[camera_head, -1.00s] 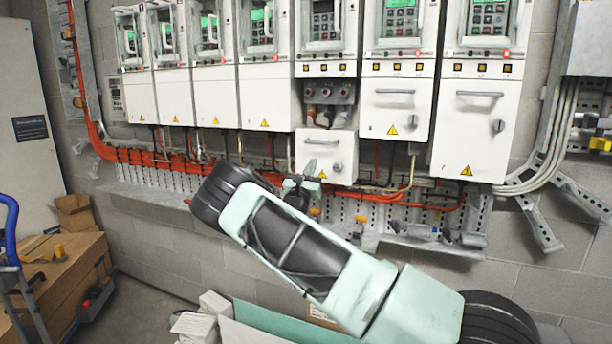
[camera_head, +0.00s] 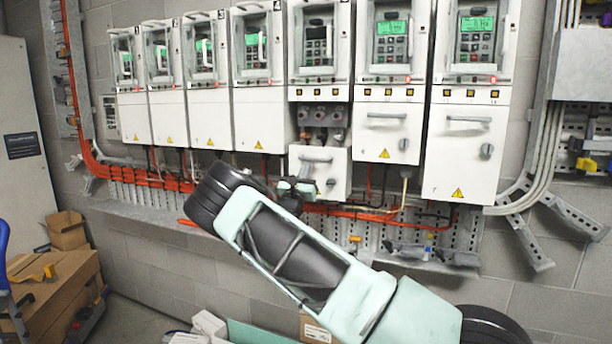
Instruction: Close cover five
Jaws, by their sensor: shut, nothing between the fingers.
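Cover five (camera_head: 321,173) is a small white panel with a grey bar handle and a round latch. It hangs low and open on the fifth drive (camera_head: 318,72). The terminals (camera_head: 320,117) above it are exposed. My gripper (camera_head: 298,187) is at the cover's lower left corner and overlaps it in the picture. I cannot tell whether they touch. The gripper is shut with nothing in it, and its fingertips are small and hard to make out. My pale green arm reaches up from the lower right.
The neighbouring covers, such as those on the sixth (camera_head: 387,131) and seventh (camera_head: 465,150) drives, are shut. Orange cables (camera_head: 350,212) and a perforated metal rail (camera_head: 400,235) run beneath the drives. Cardboard boxes (camera_head: 55,290) stand at the lower left.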

